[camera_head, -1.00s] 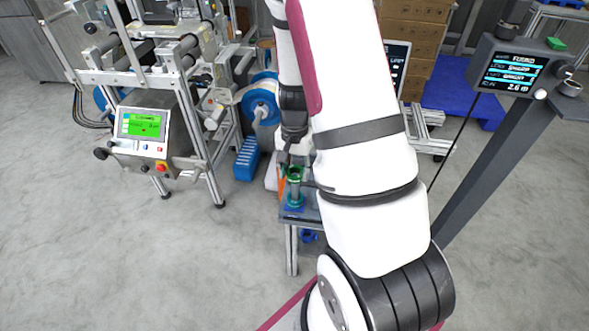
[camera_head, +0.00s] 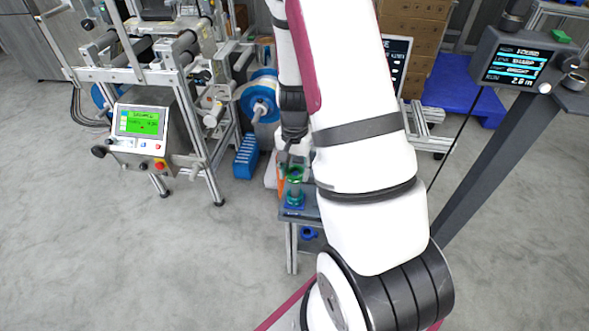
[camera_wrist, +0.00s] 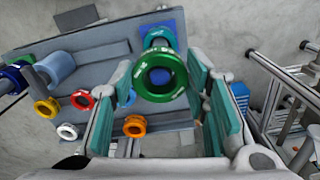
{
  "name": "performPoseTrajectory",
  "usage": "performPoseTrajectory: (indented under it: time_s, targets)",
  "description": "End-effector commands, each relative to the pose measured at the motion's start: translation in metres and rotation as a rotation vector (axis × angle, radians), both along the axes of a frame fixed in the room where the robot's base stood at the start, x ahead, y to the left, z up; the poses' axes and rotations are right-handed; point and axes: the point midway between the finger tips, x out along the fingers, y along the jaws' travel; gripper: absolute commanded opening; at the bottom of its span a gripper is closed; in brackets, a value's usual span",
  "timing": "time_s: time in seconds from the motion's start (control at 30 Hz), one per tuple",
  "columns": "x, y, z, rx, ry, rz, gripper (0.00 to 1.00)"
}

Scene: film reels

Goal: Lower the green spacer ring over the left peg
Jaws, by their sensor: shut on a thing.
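The green spacer ring (camera_wrist: 160,76) is between the teal-padded fingers of my gripper (camera_wrist: 156,92), which is shut on it. In the head view the green ring (camera_head: 293,172) shows just below my gripper (camera_head: 291,158), above a translucent upright peg (camera_head: 295,188) with a teal and blue base. In the wrist view a teal and blue ring (camera_wrist: 158,37) lies beyond the green ring. I cannot tell whether the green ring is around the peg top or just above it. My arm hides the rest of the stand's top in the head view.
A grey board (camera_wrist: 100,45) carries a blue cylinder (camera_wrist: 60,66), a red ring (camera_wrist: 82,99), yellow rings (camera_wrist: 47,108) and an orange ring (camera_wrist: 134,126). A machine with a green screen (camera_head: 141,123) stands left. A display post (camera_head: 512,68) stands right. Open floor lies in front.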

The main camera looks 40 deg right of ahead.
Motion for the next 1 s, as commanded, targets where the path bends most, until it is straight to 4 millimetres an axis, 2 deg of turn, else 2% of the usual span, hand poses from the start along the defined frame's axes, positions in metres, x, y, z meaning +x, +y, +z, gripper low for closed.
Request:
performPoseTrajectory:
  time_s: [0.6,1.0]
  targets:
    - [0.0,0.0,-0.017,0.001,0.0,-0.001,0.13]
    - [0.0,0.0,-0.018,0.0,0.0,0.0,0.13]
